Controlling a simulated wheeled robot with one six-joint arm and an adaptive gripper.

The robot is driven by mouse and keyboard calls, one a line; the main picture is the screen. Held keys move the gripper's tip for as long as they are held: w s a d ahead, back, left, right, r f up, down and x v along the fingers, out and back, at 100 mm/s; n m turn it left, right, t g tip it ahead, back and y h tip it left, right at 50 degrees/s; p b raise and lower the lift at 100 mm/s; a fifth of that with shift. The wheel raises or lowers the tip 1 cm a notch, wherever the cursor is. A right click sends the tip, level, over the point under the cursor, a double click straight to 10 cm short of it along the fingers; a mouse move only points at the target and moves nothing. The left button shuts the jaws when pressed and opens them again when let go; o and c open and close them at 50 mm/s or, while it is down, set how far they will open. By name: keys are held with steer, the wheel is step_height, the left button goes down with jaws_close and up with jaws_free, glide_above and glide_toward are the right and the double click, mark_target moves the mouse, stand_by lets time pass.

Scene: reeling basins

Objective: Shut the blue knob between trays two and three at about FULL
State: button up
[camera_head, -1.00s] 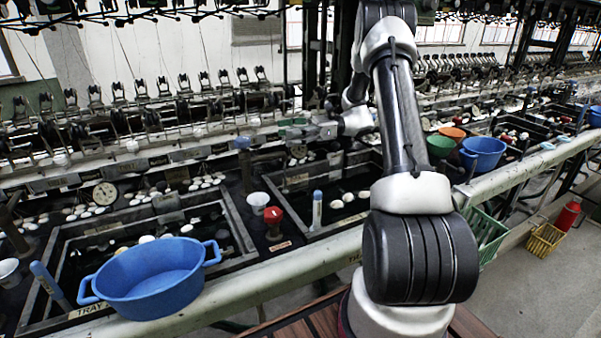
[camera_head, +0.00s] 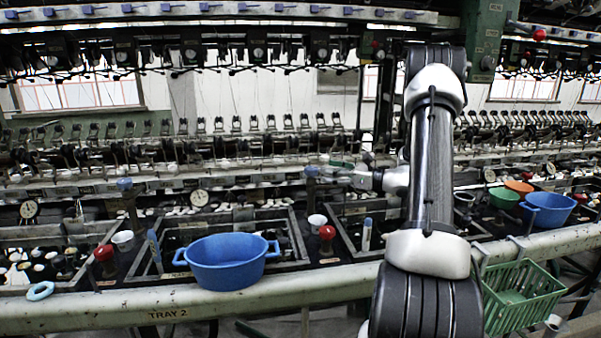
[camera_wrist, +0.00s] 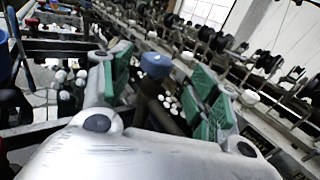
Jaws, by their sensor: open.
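The blue knob (camera_head: 312,171) stands on a post between the basin above the TRAY 2 label and the basin to its right. It also shows in the wrist view (camera_wrist: 156,65), between my two green fingertips in the picture and apart from both. My gripper (camera_head: 341,168) is open and empty, just right of the knob in the head view. It also fills the wrist view (camera_wrist: 163,90), fingers spread. No FULL mark can be read, and the knob's setting cannot be told. Another blue knob (camera_head: 124,184) stands left of tray two.
A blue tub (camera_head: 225,262) sits at the front of tray two (camera_head: 150,262). Red knobs (camera_head: 327,233) (camera_head: 104,254) and a white cup (camera_head: 317,221) stand near the basins. A round gauge (camera_head: 199,197) is behind. A green crate (camera_head: 520,300) hangs at the right.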

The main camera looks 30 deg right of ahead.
mark_target(311, 168)
steer(key=x, duration=0.7)
steer(key=shift+w+a, duration=0.15)
steer(key=shift+a, duration=0.05)
steer(key=c, duration=1)
